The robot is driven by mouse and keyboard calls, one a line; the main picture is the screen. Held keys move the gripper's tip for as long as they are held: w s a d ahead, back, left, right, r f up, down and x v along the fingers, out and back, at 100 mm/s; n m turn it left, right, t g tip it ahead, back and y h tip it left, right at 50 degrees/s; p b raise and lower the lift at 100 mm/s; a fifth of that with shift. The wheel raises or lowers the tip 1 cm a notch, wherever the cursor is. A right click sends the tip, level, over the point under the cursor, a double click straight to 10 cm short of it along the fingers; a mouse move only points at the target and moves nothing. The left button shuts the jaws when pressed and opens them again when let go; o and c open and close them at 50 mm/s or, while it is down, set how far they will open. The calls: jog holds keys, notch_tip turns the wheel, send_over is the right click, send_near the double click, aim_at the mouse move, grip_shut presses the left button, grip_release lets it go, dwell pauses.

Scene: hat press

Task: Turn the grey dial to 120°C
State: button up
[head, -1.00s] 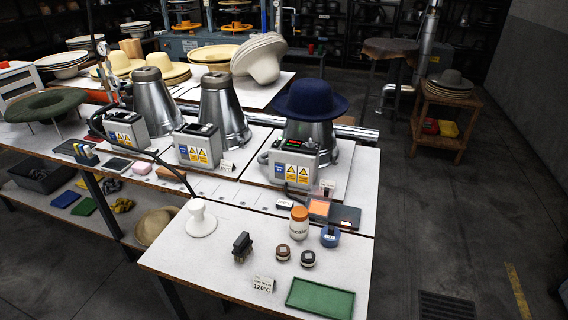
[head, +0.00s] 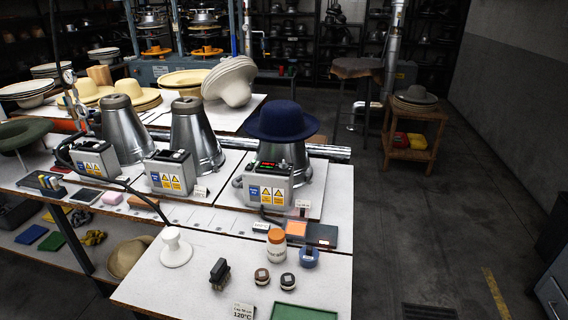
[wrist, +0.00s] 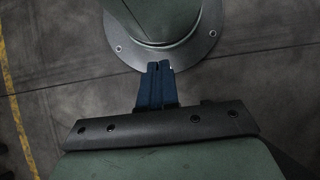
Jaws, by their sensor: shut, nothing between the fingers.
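The blue hat (head: 282,122) sits on the right metal cone (head: 292,158). In front of that cone is a grey control box (head: 266,186) with a lit red and green display and warning labels. A grey dial cannot be made out clearly on the box at this size. A small card (head: 242,311) reading 120°C stands at the front of the table. My gripper (wrist: 158,66) shows only in the wrist view, with its blue fingers together and empty. The floor and a round metal flange are behind it, and no control box is in that view.
Two more cones with boxes (head: 171,173) (head: 93,160) stand to the left. On the front table are a white stand (head: 176,251), a dark brush (head: 220,272), an orange-lidded jar (head: 277,244), a blue tape roll (head: 309,258) and a green tray (head: 303,312). The floor at right is open.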

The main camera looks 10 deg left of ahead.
jog(key=shift+o, duration=0.7)
jog(key=shift+w, duration=0.15)
jog(key=o, duration=0.5)
jog(key=w+r+t, duration=0.1)
jog(key=w, duration=1.4)
jog(key=w+a+r+t, duration=0.1)
jog(key=w+r, duration=0.5)
jog(key=w, duration=0.5)
jog(key=w+r+t, duration=0.1)
jog(key=w+r, duration=0.5)
jog(key=w, duration=0.5)
jog(key=w+a+r+t, duration=0.1)
jog(key=w+r, duration=0.5)
jog(key=w, duration=0.4)
jog(key=w+a+r+t+h, duration=0.1)
jog(key=w+a+r, duration=0.2)
jog(key=w+r, duration=0.8)
jog(key=w+a+r+t, duration=0.1)
jog(key=w+a+r, duration=0.2)
jog(key=w+r, duration=0.8)
notch_tip(320, 180, up, 31)
jog(key=n+y, duration=0.1)
jog(key=n, duration=0.2)
send_over(284, 161)
jog(key=shift+t, duration=0.4)
notch_tip(284, 161, down, 13)
jog(key=shift+s+f, duration=0.1)
